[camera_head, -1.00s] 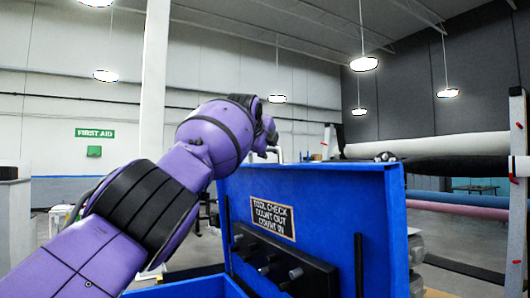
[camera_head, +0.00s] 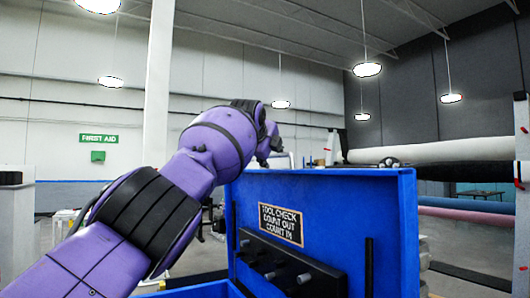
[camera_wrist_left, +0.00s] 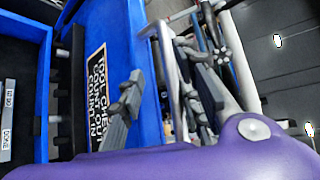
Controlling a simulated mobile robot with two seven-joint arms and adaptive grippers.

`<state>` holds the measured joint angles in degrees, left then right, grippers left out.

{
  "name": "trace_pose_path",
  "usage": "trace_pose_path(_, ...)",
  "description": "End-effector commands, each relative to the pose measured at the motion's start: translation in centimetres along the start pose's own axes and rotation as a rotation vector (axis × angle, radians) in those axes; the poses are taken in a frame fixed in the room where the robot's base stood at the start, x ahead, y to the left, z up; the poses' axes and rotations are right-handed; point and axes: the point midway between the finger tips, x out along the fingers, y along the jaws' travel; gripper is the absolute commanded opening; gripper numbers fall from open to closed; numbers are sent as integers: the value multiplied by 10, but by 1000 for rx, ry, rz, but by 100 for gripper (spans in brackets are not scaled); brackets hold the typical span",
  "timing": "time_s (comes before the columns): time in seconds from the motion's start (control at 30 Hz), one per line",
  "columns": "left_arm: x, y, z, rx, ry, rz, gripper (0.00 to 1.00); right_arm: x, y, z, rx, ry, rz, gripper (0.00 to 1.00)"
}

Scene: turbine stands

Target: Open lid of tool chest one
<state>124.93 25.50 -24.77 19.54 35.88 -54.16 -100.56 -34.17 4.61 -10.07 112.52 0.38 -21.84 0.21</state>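The blue tool chest's lid (camera_head: 330,200) stands raised, close to upright, with its inner face toward me in the head view. It carries a "Tool check, count out, count in" label (camera_head: 281,224) and a dark tool rack (camera_head: 290,270). My left gripper (camera_head: 272,143) is at the lid's top edge, partly hidden by my purple arm. In the left wrist view the gripper (camera_wrist_left: 165,105) is open. One finger is in front of the lid's inner face (camera_wrist_left: 120,25), the other beyond its edge. Contact cannot be told. My right gripper is not in view.
The chest's open body (camera_wrist_left: 25,30) shows at the left of the wrist view, with a dark insert and a white label. Large white and dark rolls (camera_head: 440,150) lie on a rack behind the lid at right. A white post stands behind my arm.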

Motion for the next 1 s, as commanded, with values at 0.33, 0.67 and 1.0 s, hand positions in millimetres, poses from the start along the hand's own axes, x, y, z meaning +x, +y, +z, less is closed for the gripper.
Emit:
trace_pose_path(0.33,-20,0,2,1,0,-1,31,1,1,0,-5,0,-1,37)
trace_pose_path(0.67,-66,0,1,2,-3,-2,31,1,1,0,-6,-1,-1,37)
trace_pose_path(1.0,-112,1,0,0,-1,1,31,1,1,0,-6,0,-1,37)
